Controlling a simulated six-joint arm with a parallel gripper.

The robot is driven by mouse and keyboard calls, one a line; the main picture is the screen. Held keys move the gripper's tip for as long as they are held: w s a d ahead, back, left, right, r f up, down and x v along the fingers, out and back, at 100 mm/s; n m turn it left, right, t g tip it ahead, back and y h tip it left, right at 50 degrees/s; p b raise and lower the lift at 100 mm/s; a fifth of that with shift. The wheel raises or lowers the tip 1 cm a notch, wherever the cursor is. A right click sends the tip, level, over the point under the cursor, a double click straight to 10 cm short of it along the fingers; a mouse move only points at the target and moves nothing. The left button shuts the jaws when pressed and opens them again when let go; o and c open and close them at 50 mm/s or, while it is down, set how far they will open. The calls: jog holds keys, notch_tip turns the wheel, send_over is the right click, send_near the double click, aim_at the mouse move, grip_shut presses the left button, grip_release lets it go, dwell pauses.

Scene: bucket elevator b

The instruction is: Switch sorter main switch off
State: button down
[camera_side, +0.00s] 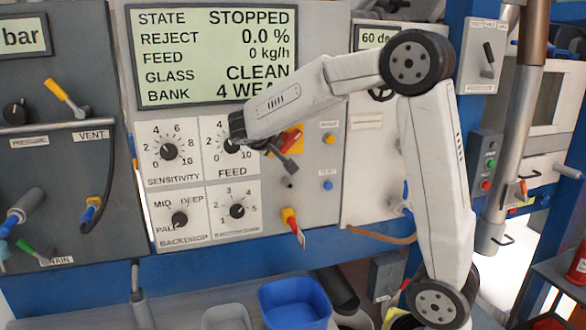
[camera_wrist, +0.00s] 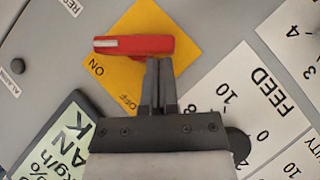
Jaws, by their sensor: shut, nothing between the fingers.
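The main switch, a red handle (camera_wrist: 125,45) with a white-marked end, sits on a yellow plate (camera_wrist: 184,30) lettered ON and OFF. In the wrist view the white end points left, nearer ON than OFF. In the side view the handle (camera_side: 291,139) is partly hidden by my gripper (camera_side: 287,165). My gripper (camera_wrist: 159,62) is shut and empty, its fingertips right at the lower edge of the handle's right part. I cannot tell whether they touch it. The display (camera_side: 212,55) reads STOPPED, reject 0.0 %, feed 0 kg/h.
The FEED dial (camera_side: 231,146) and SENSITIVITY dial (camera_side: 168,151) are close on the left, with more dials below. Small blue (camera_side: 328,185) and yellow (camera_side: 328,138) buttons are to the right. A blue bin (camera_side: 296,300) stands underneath.

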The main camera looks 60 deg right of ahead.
jog(key=shift+f, duration=0.15)
jog(key=f+n+h, duration=0.1)
jog(key=n+h, duration=0.1)
jog(key=s+d+f+n+h, duration=0.1)
jog(key=n+h, duration=0.1)
jog(key=h, duration=0.1)
jog(key=s+d+f+n+g+h, duration=0.1)
jog(key=f+n+h, duration=0.1)
jog(key=n, duration=0.1)
jog(key=shift+h, duration=0.3)
dwell(0.7)
jog(key=shift+s+d, duration=0.2)
jog(key=shift+f, duration=0.1)
dwell(0.6)
send_near(277, 172)
jog(key=s+a, duration=0.1)
jog(key=s, duration=0.1)
jog(key=s+a, duration=0.2)
jog(key=shift+s+a, duration=0.15)
